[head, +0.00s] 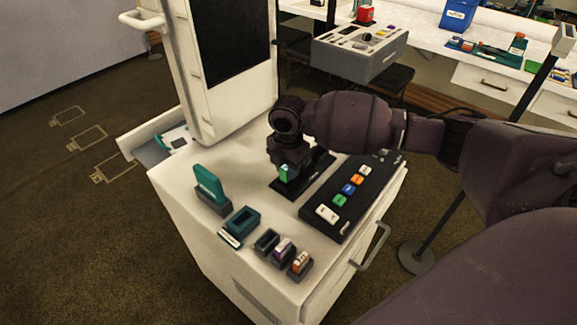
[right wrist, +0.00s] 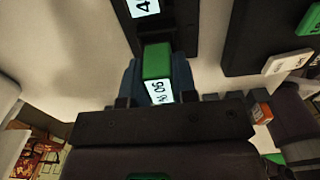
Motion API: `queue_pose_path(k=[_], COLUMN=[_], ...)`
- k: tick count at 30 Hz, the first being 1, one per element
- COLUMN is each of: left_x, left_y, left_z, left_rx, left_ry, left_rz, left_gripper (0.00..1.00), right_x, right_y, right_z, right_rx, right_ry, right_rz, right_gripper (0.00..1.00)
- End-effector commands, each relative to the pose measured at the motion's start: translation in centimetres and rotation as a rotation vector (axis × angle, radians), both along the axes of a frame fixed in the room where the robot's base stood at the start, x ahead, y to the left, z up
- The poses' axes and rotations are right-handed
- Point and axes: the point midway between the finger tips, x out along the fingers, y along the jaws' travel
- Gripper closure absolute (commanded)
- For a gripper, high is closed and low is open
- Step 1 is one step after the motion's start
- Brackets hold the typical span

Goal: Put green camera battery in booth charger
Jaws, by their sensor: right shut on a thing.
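My right gripper (head: 287,166) is shut on a green battery (head: 285,175) over the white cabinet top. In the right wrist view the green battery (right wrist: 156,58) sits between the fingers of the gripper (right wrist: 157,82), with a white label facing the camera. A black dock (head: 316,168), which looks like the booth charger, lies directly under and beside the gripper. It also shows at the top of the right wrist view (right wrist: 182,35), with a white label. The gripper hides part of the dock, and I cannot tell whether the battery touches it. My left gripper is out of view.
A black panel (head: 363,178) with coloured buttons lies right of the dock. A teal upright item (head: 209,186), a teal holder (head: 239,224) and several small batteries or holders (head: 283,250) stand along the front left of the cabinet top (head: 180,178). A white frame rises behind.

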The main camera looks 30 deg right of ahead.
Motion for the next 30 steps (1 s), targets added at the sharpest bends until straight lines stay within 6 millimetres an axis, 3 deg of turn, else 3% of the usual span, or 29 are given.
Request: queue_pose_path(k=[30], left_x=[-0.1], left_y=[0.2], left_z=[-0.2], left_rx=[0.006], left_ry=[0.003], left_rz=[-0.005], left_gripper=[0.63], right_x=[0.0], right_y=[0.0], right_z=[-1.3], right_rx=[0.000], right_ry=[0.000], right_rz=[0.000], right_gripper=[0.98])
